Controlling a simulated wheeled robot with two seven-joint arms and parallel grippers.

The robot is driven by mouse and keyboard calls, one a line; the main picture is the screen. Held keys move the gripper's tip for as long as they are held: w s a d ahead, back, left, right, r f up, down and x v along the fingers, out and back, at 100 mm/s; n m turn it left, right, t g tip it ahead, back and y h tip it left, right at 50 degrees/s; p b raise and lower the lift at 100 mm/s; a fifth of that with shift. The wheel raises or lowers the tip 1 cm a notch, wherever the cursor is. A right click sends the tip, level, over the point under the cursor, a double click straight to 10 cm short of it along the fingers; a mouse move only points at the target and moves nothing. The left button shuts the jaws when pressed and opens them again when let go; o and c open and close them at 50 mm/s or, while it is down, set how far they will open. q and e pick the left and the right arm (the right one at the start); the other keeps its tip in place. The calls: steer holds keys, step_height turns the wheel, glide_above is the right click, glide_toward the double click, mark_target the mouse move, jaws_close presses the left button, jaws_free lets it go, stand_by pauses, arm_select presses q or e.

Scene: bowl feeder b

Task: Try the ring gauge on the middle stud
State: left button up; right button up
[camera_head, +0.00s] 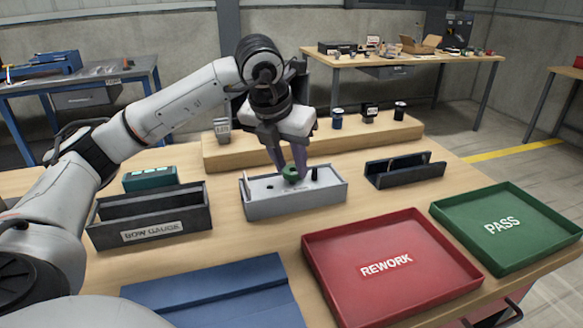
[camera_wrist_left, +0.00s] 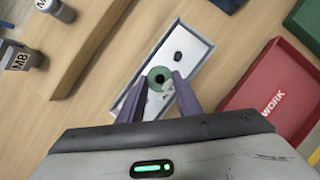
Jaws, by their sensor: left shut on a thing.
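My left gripper (camera_head: 291,175) is shut on a green ring gauge (camera_head: 291,170), held over the middle of the pale grey stud block (camera_head: 268,208). A dark upright stud (camera_head: 314,174) stands at the block's right end, apart from the ring. A thin pale pin (camera_head: 247,181) shows near its left end. In the left wrist view the ring (camera_wrist_left: 159,68) sits between the two fingertips, with a dark centre. I cannot tell whether the middle stud is inside the ring or below it; ring and fingers hide that spot. My right gripper is out of view.
A dark holder labelled BOW GAUGE (camera_head: 152,236) stands left of the block, a dark rack (camera_head: 405,172) right. The red REWORK tray (camera_head: 340,287) and green PASS tray (camera_head: 540,256) lie front right. A wooden step (camera_head: 225,155) with small gauges stands behind. A blue mat (camera_head: 215,290) lies in front.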

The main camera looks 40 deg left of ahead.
arm_select(q)
steer(key=shift+f, duration=0.1)
steer(key=shift+r+p, duration=2.6)
steer(key=shift+r, duration=0.45)
